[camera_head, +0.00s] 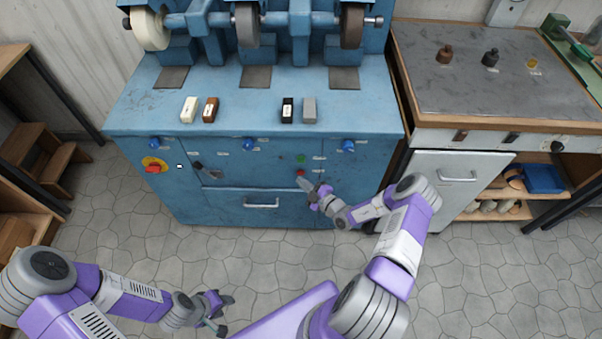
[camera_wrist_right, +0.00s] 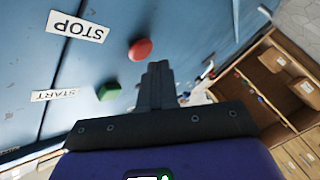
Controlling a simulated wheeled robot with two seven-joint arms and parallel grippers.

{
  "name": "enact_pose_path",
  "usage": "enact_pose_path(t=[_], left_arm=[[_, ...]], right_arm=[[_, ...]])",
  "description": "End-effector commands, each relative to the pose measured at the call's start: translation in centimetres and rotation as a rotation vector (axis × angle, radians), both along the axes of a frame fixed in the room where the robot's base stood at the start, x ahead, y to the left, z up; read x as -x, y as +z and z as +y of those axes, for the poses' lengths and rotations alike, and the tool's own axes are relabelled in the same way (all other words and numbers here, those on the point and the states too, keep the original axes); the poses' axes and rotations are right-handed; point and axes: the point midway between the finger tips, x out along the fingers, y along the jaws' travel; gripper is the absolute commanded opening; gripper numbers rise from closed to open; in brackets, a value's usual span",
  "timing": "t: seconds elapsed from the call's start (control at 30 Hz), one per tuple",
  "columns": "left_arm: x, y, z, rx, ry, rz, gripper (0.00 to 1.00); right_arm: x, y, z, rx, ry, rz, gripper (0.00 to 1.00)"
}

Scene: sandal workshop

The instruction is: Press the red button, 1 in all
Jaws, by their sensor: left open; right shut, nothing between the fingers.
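The red button (camera_head: 300,173) is on the front panel of the blue machine, just below a green button (camera_head: 300,158). In the right wrist view the round red button (camera_wrist_right: 140,49) sits beside a STOP label, and the green button (camera_wrist_right: 109,91) beside a START label. My right gripper (camera_head: 304,184) is shut and empty, its tips close to the red button. In the right wrist view its fingertips (camera_wrist_right: 158,66) appear just beside the red button; I cannot tell whether they touch it. My left gripper (camera_head: 225,315) is open and empty, low over the floor.
A red knob on a yellow plate (camera_head: 153,167) is on the panel's left. Blue knobs (camera_head: 249,144) line the panel above a drawer handle (camera_head: 262,205). Small blocks (camera_head: 211,109) lie on the machine's ledge. A grey-topped workbench (camera_head: 420,75) stands at right. The tiled floor in front is clear.

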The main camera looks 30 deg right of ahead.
Motion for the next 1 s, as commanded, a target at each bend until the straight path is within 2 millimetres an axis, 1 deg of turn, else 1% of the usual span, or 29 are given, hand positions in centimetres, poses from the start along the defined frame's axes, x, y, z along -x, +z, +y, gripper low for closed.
enact_pose_path(t=[0.17, 0.4, 0.6, 0.73, 1.0], left_arm=[[0.0, 0.3, 0.0, 0.0, 0.0, 0.0, 0.43], [0.0, 1.7, 0.0, 0.0, 0.0, 0.0, 0.43], [0.0, 2.4, 0.0, 0.0, 0.0, 0.0, 0.43], [0.0, 2.5, 0.0, 0.0, 0.0, 0.0, 0.43], [0.0, 2.4, 0.0, 0.0, 0.0, 0.0, 0.43]], right_arm=[[0.4, 0.0, 0.2, -0.002, 0.0, 0.002, 0.0], [2.4, 0.2, 1.5, -0.003, 0.0, 0.002, 0.0], [3.9, 0.1, 2.4, -0.001, 0.0, 0.002, 0.0], [4.3, 0.0, 2.6, -0.001, 0.0, 0.0, 0.0], [4.3, 0.0, 2.6, 0.0, 0.0, 0.0, 0.0]])
